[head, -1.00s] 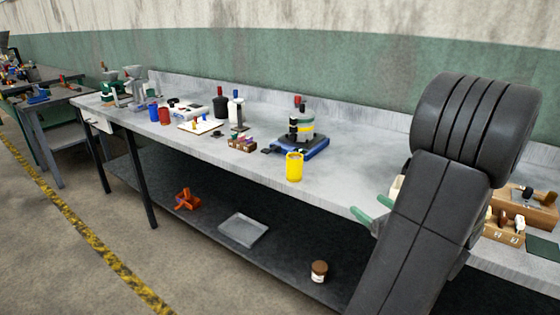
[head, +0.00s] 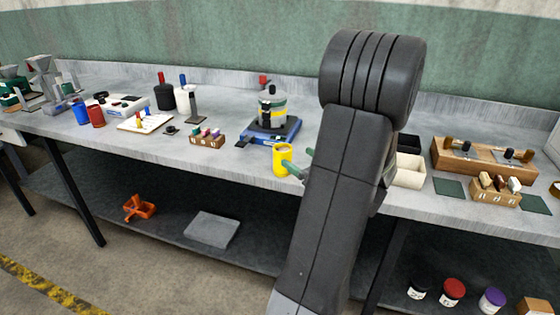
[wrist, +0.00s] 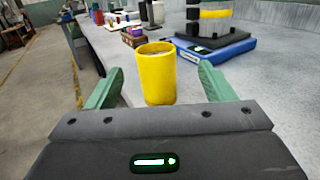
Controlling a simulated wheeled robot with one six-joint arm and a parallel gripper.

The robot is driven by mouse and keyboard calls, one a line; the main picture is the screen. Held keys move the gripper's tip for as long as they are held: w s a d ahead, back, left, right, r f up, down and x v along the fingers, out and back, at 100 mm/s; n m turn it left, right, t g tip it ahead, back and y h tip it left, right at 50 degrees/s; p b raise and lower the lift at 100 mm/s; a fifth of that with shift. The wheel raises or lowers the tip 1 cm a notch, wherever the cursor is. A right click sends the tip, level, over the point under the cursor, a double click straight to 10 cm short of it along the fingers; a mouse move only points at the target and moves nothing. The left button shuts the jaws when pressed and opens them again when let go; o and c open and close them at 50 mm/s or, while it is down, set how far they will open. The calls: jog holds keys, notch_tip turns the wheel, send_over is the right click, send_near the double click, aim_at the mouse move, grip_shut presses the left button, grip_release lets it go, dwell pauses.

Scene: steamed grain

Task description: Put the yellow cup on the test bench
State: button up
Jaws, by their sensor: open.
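The yellow cup (head: 282,161) stands upright near the front edge of the grey bench (head: 235,165). In the wrist view the cup (wrist: 156,74) is just ahead, between the two green fingers of my gripper (wrist: 160,92). The fingers are apart, with a gap on each side of the cup. In the head view my gripper (head: 300,165) is mostly hidden behind my arm, and its green fingertips show just right of the cup.
Behind the cup is a blue device (head: 270,131) with a grey and yellow container on it. A small wooden block holder (head: 207,140) sits to the left. A lower shelf holds an orange item (head: 139,208) and a grey tray (head: 211,230).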

aim_at(277, 147)
jog(key=x, duration=0.4)
jog(key=shift+a, duration=0.1)
jog(key=x, duration=0.5)
jog(key=shift+s+a+f, duration=0.1)
jog(key=shift+a+f, duration=0.05)
jog(key=shift+a, duration=0.1)
jog(key=c, duration=1.2)
